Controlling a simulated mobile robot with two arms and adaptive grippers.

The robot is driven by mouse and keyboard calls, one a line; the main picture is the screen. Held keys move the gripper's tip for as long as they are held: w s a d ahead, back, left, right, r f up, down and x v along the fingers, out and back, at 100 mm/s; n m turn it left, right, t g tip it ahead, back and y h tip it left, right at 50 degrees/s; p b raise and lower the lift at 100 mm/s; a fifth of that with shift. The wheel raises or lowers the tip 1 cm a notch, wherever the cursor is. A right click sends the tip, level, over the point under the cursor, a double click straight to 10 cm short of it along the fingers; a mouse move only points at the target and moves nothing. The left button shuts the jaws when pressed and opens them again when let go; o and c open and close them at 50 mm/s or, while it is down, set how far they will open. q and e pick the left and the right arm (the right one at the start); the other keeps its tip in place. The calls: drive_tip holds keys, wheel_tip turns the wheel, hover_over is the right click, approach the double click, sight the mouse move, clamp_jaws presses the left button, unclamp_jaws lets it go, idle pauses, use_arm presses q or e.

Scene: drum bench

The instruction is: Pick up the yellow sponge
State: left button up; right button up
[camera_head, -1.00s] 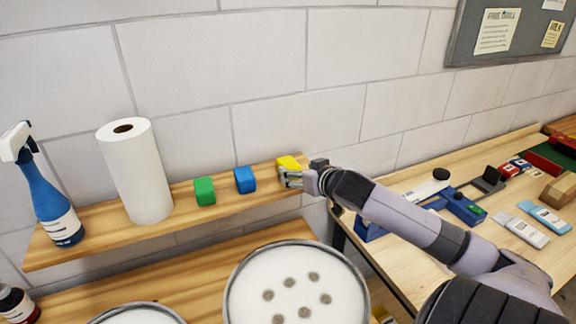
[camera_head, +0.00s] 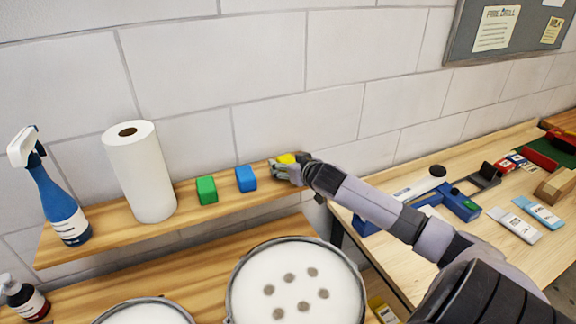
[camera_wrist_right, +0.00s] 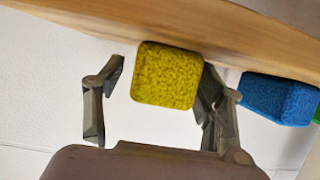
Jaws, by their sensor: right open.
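The yellow sponge (camera_head: 287,159) sits at the right end of the wooden shelf, partly hidden behind my right gripper (camera_head: 280,172). In the right wrist view the yellow sponge (camera_wrist_right: 167,76) rests against the shelf board, between the fingers of my right gripper (camera_wrist_right: 160,88). The fingers are open. One finger is close beside the sponge or touching it; I cannot tell which. A gap shows between the sponge and the other finger. My left gripper is not in view.
A blue sponge (camera_head: 245,178) and a green sponge (camera_head: 206,190) stand left of the yellow one on the shelf (camera_head: 110,232). Further left are a paper towel roll (camera_head: 141,172) and a blue spray bottle (camera_head: 58,205). A white drum (camera_head: 296,283) stands below. The wall (camera_head: 280,60) is close behind.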

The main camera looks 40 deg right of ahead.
sight(288, 161)
drive_tip(key=c, duration=0.9)
drive_tip(key=shift+c, duration=0.2)
drive_tip(key=shift+r+b, duration=0.3)
drive_tip(key=shift+r, duration=0.5)
wheel_tip(288, 161, up, 18)
drive_tip(key=b, duration=0.3)
drive_tip(key=shift+r+b, duration=0.25)
drive_tip(key=shift+b, duration=0.15)
